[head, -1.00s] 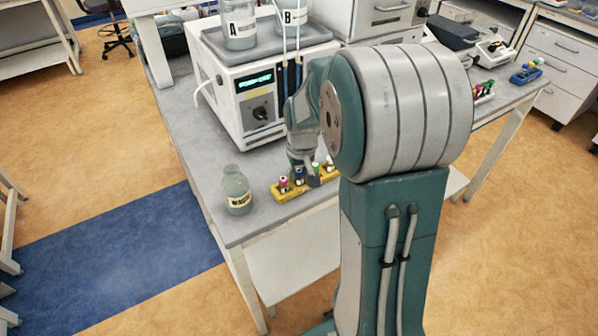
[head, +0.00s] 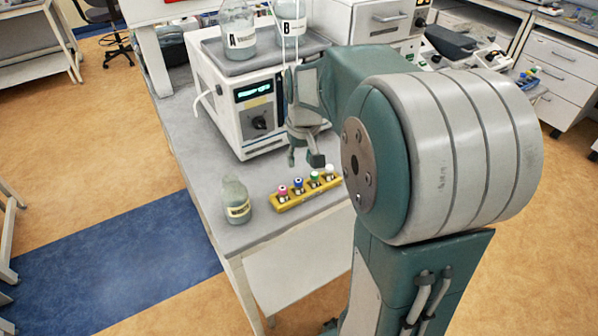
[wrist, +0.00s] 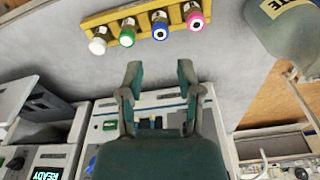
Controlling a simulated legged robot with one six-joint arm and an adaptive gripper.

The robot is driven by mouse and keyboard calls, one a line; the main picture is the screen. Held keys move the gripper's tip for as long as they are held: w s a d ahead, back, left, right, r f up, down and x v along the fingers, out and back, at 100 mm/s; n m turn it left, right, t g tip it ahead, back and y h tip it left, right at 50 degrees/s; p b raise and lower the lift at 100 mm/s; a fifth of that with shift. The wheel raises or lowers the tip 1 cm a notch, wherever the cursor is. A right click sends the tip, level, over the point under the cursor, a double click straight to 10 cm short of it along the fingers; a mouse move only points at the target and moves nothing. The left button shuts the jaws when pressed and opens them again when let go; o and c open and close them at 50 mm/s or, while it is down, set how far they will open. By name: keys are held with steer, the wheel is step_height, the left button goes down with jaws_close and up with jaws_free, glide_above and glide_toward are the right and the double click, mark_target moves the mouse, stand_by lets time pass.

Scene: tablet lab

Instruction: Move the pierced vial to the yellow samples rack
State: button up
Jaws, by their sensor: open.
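The yellow samples rack (head: 306,199) stands near the front edge of the bench. It holds a pink-capped vial (head: 283,191), a blue-capped vial (head: 298,185), a green-capped vial (head: 315,178) and a white-capped vial (head: 330,172), side by side. In the wrist view the rack (wrist: 110,15) crosses the top. I cannot tell which vial is pierced. My gripper (head: 304,159) is open and empty, raised behind the rack; its parted fingers (wrist: 160,72) show in the wrist view.
A labelled glass bottle (head: 236,200) stands just left of the rack. A white instrument (head: 240,100) with a lit display and bottles on top is behind my gripper. A blue rack (head: 528,78) with vials stands far right.

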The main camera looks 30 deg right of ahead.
steer(key=s+a+r+t, duration=0.2)
steer(key=s+a+r, duration=0.5)
steer(key=s+a, duration=0.1)
steer(key=s+a+n+t, duration=0.1)
steer(key=s+a, duration=0.3)
steer(key=s, duration=0.6)
steer(key=shift+a+f+n+t, duration=0.25)
steer(key=shift+f+n+t, duration=0.15)
steer(key=shift+t, duration=0.2)
